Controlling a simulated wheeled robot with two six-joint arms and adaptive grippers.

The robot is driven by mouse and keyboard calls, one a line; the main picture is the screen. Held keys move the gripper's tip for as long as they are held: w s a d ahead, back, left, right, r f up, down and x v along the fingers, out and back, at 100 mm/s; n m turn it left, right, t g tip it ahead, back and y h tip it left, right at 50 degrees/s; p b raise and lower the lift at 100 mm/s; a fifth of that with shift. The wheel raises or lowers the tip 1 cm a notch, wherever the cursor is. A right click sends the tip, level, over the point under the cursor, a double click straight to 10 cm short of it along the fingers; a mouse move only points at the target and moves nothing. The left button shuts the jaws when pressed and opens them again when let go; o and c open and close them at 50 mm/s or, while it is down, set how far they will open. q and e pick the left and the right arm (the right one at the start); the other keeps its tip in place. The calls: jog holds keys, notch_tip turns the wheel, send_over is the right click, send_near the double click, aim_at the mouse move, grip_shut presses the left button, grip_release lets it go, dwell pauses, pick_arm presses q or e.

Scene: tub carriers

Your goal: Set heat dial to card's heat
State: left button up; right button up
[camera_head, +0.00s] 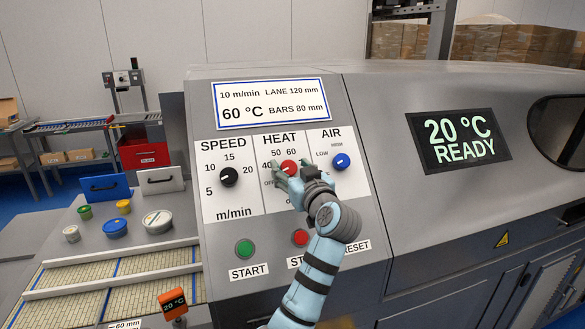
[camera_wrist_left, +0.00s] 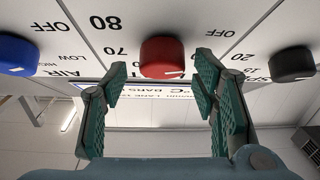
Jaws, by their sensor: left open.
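The red heat dial (camera_head: 289,167) sits on the HEAT scale of the white panel; numbers 40, 50 and 60 show around it. The card (camera_head: 270,103) above reads 60 °C, 10 m/min, LANE 120 mm, BARS 80 mm. My left gripper (camera_head: 289,181) is at the heat dial, partly covering its lower scale. In the left wrist view the red dial (camera_wrist_left: 162,56) shows beyond the gap between the open green-padded fingers, which look apart from it. A white mark shows on its face; which number it points to I cannot tell. My right gripper is out of view.
The black speed dial (camera_head: 229,176) is left of the heat dial, the blue air dial (camera_head: 341,161) right. Below are the green start button (camera_head: 245,248) and a red button (camera_head: 300,237). A display (camera_head: 459,139) reads 20 °C READY. Tubs and lanes lie left.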

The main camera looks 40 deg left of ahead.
pick_arm(q)
jog(key=shift+s, duration=0.15)
jog(key=shift+a, duration=0.1)
jog(key=c, duration=1.2)
jog(key=shift+o, duration=0.2)
